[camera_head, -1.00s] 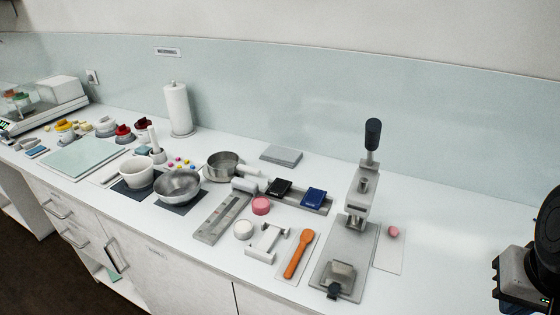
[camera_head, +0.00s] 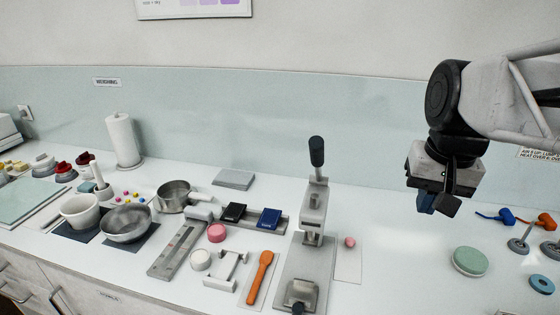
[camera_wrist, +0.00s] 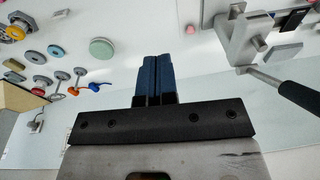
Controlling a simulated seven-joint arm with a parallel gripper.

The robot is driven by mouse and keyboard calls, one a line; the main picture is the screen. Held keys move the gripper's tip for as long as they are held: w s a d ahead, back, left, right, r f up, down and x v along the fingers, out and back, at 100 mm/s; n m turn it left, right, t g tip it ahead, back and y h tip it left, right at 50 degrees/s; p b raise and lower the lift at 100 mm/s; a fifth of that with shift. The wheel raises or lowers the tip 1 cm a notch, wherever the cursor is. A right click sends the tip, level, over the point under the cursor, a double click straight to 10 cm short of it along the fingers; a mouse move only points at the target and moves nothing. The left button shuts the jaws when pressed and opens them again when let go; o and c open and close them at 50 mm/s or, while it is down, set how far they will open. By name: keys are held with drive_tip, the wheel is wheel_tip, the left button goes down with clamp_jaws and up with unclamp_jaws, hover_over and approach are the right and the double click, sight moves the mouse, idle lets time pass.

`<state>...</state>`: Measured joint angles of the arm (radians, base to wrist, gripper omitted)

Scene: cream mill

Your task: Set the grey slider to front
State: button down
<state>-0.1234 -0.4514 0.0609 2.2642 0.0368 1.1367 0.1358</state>
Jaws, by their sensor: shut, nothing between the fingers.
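A long grey plate with a slot and small marks (camera_head: 172,258) lies on the counter, running from front left to back right. A light grey rounded block (camera_head: 198,213) sits at its back end and looks like the grey slider. Whether it rides on the plate is too small to tell. My gripper (camera_head: 426,203) hangs in the air well to the right of the plate, beyond the press. In the wrist view its blue fingers (camera_wrist: 155,78) are together with nothing between them. The plate and block are not clearly visible in the wrist view.
A tall press with a black handle (camera_head: 313,210) stands between my gripper and the plate. A rail with black (camera_head: 234,212) and blue blocks (camera_head: 269,218), a pink disc (camera_head: 217,233), a white round piece (camera_head: 201,260) and an orange spoon (camera_head: 259,277) crowd the plate's right. Bowls stand left.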

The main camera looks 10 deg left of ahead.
drive_tip(key=w+a+r+g, duration=0.2)
drive_tip(key=w+a+r, duration=0.1)
drive_tip(key=w+a, duration=0.85)
drive_tip(key=g, duration=0.4)
hover_over(207, 199)
drive_tip(key=w+d, duration=0.1)
drive_tip(key=d, duration=0.1)
wheel_tip(207, 199, down, 8)
drive_tip(key=f, duration=0.1)
wheel_tip(207, 199, down, 12)
drive_tip(key=shift+a+h, duration=0.2)
drive_tip(key=shift+h, duration=0.1)
drive_tip(key=shift+f, duration=0.15)
drive_tip(key=shift+x, duration=4.9)
